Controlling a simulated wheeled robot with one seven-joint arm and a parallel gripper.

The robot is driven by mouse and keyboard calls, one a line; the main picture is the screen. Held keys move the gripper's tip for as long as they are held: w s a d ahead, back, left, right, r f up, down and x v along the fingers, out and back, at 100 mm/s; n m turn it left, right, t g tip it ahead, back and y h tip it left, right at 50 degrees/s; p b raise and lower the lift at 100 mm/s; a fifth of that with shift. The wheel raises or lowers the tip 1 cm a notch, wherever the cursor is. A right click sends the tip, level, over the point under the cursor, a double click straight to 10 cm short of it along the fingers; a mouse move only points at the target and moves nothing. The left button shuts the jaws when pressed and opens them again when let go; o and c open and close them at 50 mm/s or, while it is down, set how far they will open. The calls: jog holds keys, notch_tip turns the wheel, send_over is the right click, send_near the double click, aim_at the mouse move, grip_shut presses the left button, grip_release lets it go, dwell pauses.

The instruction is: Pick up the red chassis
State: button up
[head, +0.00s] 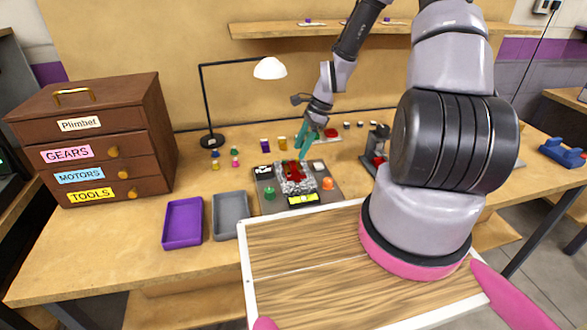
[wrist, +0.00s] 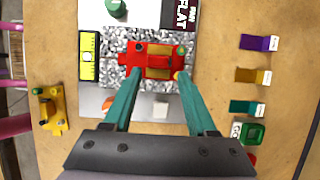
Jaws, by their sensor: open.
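The red chassis (wrist: 133,58) lies on a patch of grey gravel (wrist: 112,44) in the wrist view, with an orange-yellow part along its middle and a green knob at one corner. In the head view the chassis (head: 297,176) sits on the gravel of a grey board (head: 262,184). My gripper (wrist: 157,75) has its two teal fingers apart, with the chassis between and just beyond the tips. In the head view my gripper (head: 303,155) is over the far side of the board. I cannot tell whether a fingertip touches the chassis.
A yellow level (wrist: 88,55), a white block (wrist: 160,107) and a green knob (head: 270,193) are on the board. Purple (head: 182,222) and grey (head: 230,214) trays lie left of it. A lamp (head: 212,140) and brown drawers (head: 90,140) stand farther left.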

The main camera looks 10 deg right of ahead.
aim_at(293, 163)
jog(key=x, duration=0.5)
jog(key=shift+s+a+f, duration=0.15)
jog(key=shift+s, duration=0.05)
grip_shut()
